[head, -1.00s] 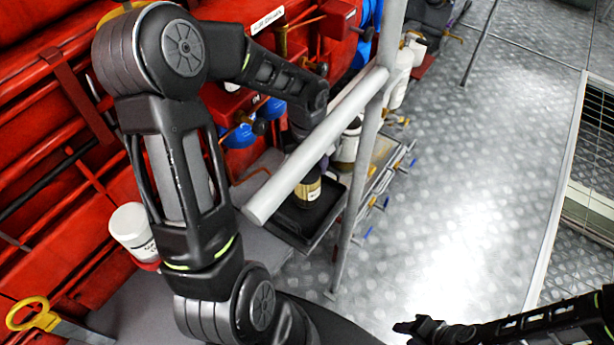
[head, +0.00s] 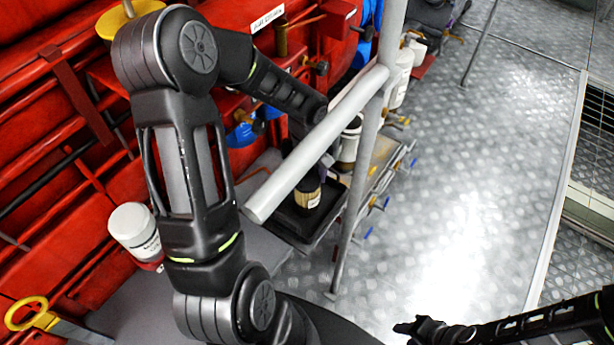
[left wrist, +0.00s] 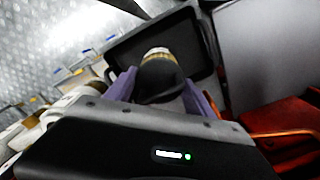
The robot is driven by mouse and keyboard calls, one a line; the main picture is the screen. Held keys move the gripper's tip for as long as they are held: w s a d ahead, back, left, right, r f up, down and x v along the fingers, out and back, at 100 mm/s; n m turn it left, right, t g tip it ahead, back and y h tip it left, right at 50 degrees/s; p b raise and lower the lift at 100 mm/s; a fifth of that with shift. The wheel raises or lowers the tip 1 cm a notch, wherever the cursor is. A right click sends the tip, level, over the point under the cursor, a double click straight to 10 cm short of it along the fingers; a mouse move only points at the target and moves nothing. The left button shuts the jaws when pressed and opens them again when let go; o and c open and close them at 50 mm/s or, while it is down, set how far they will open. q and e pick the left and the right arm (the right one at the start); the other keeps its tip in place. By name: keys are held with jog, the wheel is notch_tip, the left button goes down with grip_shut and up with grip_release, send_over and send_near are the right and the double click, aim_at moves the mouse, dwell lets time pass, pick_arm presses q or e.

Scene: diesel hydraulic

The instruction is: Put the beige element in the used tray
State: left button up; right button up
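The beige element (head: 307,194), a dark-topped cylinder with a beige band, is at the black tray (head: 281,236) beside the red engine. Whether its base touches the tray floor cannot be seen. My left gripper (left wrist: 160,76) has its purple fingers on both sides of the element's dark top and appears shut on it. In the left wrist view, the beige element (left wrist: 158,52) shows over the black tray (left wrist: 122,52). The rail and arm hide most of the left gripper in the head view. My right gripper (head: 425,328) is low at right, away from everything; its finger opening is unclear.
A grey rail (head: 318,146) and post cross in front of the tray. A metal tray (head: 381,155) with several valves lies behind it. The patterned floor (head: 455,190) at right is clear.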

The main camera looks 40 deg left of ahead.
pick_arm(q)
jog(key=o, duration=0.4)
notch_tip(320, 180, up, 12)
jog(key=shift+r+p, duration=0.2)
jog(key=shift+p, duration=0.1)
dwell(0.4)
dwell(0.4)
